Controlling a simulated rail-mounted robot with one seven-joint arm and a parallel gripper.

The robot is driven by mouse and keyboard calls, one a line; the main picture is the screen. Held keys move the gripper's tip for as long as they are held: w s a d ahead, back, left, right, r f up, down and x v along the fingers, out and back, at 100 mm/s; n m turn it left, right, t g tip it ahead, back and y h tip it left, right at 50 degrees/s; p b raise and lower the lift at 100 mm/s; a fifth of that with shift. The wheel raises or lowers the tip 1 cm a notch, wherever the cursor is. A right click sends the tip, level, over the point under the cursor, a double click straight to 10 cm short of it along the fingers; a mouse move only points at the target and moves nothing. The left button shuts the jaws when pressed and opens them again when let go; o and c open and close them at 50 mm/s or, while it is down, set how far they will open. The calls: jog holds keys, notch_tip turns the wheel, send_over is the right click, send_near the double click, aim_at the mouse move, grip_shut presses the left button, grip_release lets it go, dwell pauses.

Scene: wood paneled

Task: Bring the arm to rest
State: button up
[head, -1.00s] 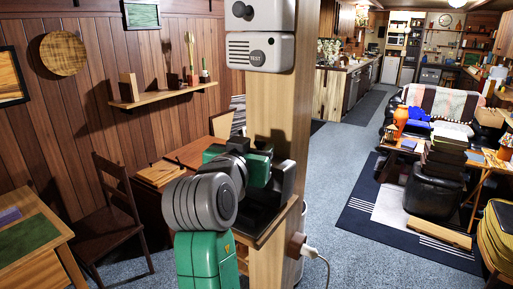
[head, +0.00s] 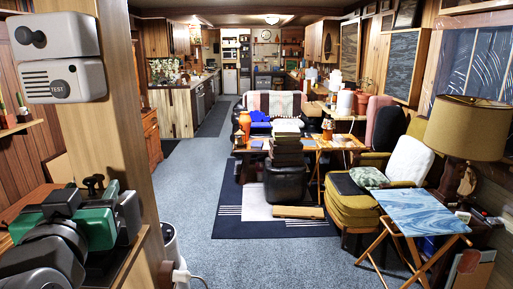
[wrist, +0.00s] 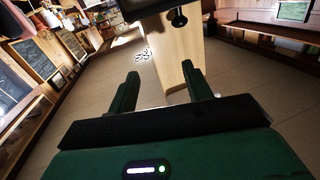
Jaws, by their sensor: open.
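My gripper (wrist: 160,72) shows in the wrist view with its two dark green fingers apart. Nothing is held between them. Beyond the fingers are the floor and a pale wooden post (wrist: 172,62). In the head view my green and grey arm is at the lower left, bent in front of the wooden post (head: 128,120). The arm's own links cover much of the gripper there, so its fingers are not clear.
White boxes (head: 62,80) hang on the post, and a white cord and plug (head: 182,275) are low beside it. Blue-grey carpet (head: 185,190) is open to the right. Farther right are a yellow armchair (head: 350,205), a folding tray table (head: 425,212) and a lamp (head: 468,130).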

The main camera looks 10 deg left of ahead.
jog(key=s+d+r+m+t+h+p, duration=0.1)
jog(key=s+d+r+t+h, duration=0.1)
jog(key=d, duration=0.8)
jog(key=s+d+r+m+t+h+p, duration=0.1)
jog(key=s+d+r, duration=0.4)
jog(key=d, duration=0.5)
jog(key=s+d+r+m+t+h+p, duration=0.2)
jog(key=s+d+r+t+h, duration=0.1)
jog(key=d, duration=0.7)
jog(key=s+r+t, duration=0.1)
jog(key=s+t, duration=0.1)
jog(key=shift+s+d+r+h, duration=0.2)
jog(key=shift+s+r+h, duration=0.05)
jog(key=shift+s+h, duration=0.05)
jog(key=shift+c, duration=0.2)
dwell(0.8)
